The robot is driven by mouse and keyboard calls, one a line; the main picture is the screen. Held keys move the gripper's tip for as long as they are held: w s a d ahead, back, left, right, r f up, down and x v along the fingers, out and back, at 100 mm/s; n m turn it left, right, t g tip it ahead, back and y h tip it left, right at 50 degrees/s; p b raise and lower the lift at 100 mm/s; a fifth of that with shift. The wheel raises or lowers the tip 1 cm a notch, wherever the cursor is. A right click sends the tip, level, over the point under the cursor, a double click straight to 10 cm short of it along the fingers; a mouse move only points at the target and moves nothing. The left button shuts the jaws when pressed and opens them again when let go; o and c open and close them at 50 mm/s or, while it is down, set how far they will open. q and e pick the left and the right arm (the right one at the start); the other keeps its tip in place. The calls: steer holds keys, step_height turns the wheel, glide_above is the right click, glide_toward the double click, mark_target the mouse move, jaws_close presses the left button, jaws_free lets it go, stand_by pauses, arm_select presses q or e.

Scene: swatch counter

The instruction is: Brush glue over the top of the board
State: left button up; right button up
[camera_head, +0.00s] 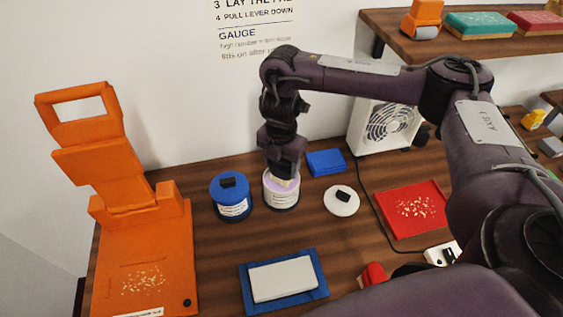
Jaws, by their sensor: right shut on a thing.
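The board (283,279) is a pale, flat slab lying in a blue tray (319,286) at the front middle of the counter. An open white pot (283,202) with pale lilac glue inside stands behind it. My right gripper (284,178) points down at the mouth of this pot and is shut on a small pale thing, which looks like the brush. Its lower end is hidden in the pot. My left gripper is not in view.
A blue lidded pot (229,207) stands just left of the open pot. A white lid (341,203) with a black knob lies to its right. A blue block (325,162), white fan (388,126), red tray (411,207) and large orange press (143,243) stand around.

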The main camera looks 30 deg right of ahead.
steer(key=shift+f, duration=0.45)
steer(key=shift+s+f, duration=0.1)
stand_by(1.4)
step_height(320, 180, up, 7)
steer(key=p, duration=0.7)
steer(key=shift+p, duration=0.35)
steer(key=shift+a, duration=0.1)
stand_by(0.5)
